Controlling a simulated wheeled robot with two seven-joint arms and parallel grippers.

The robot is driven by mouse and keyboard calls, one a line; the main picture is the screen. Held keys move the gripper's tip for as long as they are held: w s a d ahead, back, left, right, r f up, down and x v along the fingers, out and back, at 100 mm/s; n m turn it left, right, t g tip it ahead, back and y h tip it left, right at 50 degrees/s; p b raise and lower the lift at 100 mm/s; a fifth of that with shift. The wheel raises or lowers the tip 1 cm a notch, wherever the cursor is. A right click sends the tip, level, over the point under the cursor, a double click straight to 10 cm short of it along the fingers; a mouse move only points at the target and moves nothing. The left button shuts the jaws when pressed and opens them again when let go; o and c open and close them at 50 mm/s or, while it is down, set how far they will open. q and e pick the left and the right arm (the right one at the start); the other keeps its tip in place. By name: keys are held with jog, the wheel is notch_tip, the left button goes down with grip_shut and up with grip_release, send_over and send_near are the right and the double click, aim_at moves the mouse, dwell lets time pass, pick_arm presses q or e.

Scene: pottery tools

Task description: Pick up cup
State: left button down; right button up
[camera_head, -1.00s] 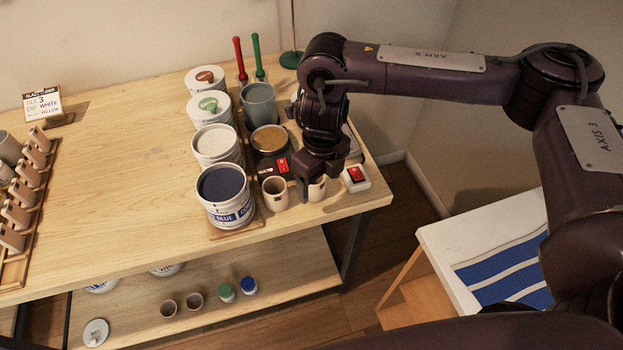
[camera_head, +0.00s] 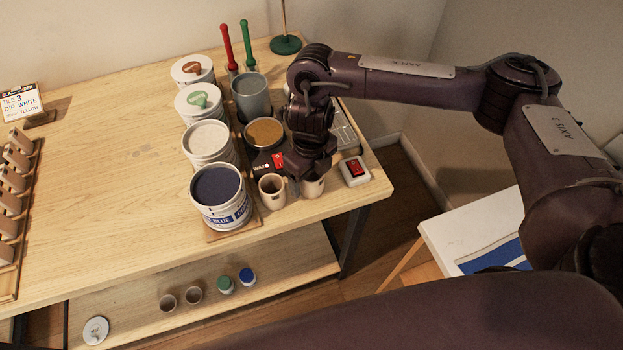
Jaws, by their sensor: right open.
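Two small beige cups stand near the table's front right edge. The left cup (camera_head: 272,191) is upright and shows its open top. The right cup (camera_head: 312,187) is directly below my right gripper (camera_head: 307,172), which points down over it and hides its upper part. The gripper is open; I cannot tell whether its fingers touch that cup. My left gripper does not show.
A blue glaze bucket (camera_head: 219,197) stands left of the cups, with other buckets behind it. A red switch box (camera_head: 354,171) sits right of the gripper. Two more cups (camera_head: 168,302) stand on the lower shelf. The table's left middle is clear.

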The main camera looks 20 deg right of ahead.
notch_tip(320, 180, down, 2)
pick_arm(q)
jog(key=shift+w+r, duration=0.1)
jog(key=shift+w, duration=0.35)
pick_arm(e)
jog(key=c, duration=1.2)
jog(key=shift+o, duration=0.2)
